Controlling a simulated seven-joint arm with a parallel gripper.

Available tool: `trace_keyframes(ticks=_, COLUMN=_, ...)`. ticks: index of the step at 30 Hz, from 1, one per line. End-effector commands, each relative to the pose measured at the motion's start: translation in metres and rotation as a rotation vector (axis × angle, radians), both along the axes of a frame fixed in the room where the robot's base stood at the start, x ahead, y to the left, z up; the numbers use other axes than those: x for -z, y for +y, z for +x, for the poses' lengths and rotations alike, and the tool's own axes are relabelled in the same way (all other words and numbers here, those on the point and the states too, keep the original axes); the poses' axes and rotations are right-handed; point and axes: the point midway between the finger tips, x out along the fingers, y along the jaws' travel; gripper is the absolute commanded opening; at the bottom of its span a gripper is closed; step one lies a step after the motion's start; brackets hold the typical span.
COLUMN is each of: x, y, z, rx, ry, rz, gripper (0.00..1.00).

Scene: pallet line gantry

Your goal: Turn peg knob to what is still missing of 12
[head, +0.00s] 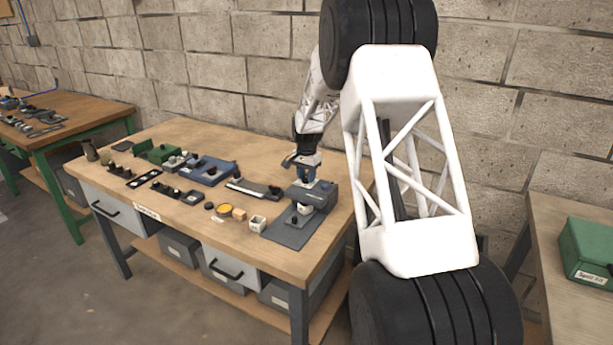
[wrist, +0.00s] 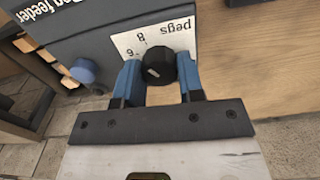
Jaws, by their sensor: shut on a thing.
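The peg feeder (head: 322,197) is a dark blue-grey box at the right end of the bench, and its lettered front shows upside down in the wrist view (wrist: 95,38). Its black peg knob (wrist: 158,66) sits on a white dial label (wrist: 128,42) reading "pegs", with a 6 and an 8 legible. A pale mark shows on the knob's face; its exact reading is unclear. My gripper (wrist: 157,75) has its blue fingers shut on the knob, one on each side. In the head view my gripper (head: 303,166) is at the feeder, and the knob cannot be made out.
A blue round button (wrist: 84,71) is on the feeder beside the dial. A dark plate (head: 290,232) lies before the feeder. A white cup (head: 257,223), a yellow disc (head: 225,209) and several fixtures stand to the left. The bench's front strip is clear.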

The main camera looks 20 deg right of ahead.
Motion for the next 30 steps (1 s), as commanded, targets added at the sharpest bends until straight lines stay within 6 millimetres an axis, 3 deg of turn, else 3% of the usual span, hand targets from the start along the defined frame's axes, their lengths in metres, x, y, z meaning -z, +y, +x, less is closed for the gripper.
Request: trace_keyframes(ticks=30, x=0.0001, y=0.0007, z=-0.0003, rx=-0.934, ry=0.001, rz=0.001, gripper=0.12)
